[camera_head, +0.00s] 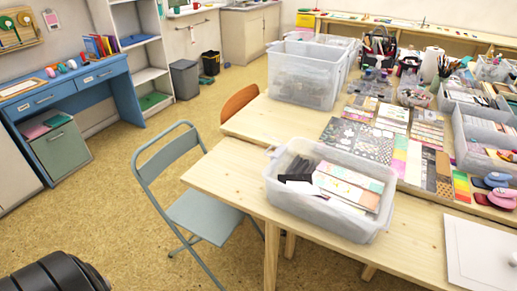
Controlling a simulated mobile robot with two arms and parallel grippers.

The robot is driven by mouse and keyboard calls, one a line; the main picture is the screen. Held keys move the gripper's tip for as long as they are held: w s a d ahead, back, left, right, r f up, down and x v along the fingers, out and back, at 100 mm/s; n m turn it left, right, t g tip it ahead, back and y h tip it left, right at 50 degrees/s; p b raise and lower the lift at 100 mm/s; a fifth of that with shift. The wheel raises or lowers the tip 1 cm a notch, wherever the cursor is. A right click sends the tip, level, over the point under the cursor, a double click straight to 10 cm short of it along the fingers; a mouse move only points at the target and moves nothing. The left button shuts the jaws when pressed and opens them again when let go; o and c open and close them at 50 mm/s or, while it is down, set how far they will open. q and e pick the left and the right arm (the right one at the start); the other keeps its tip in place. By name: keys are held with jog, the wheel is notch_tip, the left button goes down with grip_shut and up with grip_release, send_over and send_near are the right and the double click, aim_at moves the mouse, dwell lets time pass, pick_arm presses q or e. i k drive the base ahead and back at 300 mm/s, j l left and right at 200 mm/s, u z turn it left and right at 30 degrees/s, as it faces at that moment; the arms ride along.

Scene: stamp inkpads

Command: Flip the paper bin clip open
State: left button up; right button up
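A clear plastic bin (335,213) with no lid on it stands near the front edge of the wooden table. It holds sheets and packs of patterned paper, with some dark pieces at its left end. A small pale tab (271,152) juts out at its upper left corner. It may be a clip, but it is too small to tell whether it is open or shut. Neither of my grippers is in view. A black rounded part at the bottom left looks like a link of my arm, far from the bin.
A larger clear bin (305,87) stands behind on the table, near patterned sheets (365,140). More clear bins (478,140) and pink and blue punches line the right. A folding chair (200,210) stands against the table's left side. Bare wood shows left of the paper bin.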

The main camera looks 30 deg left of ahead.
aim_at(280, 150)
jog(key=j+z, duration=0.1)
jog(key=j, duration=0.55)
jog(key=k+j+z, duration=0.1)
jog(key=j, duration=0.55)
jog(key=k+j, duration=0.1)
jog(key=j, duration=0.5)
jog(key=k+j+z, duration=0.15)
jog(key=j, duration=0.5)
jog(key=i, duration=0.05)
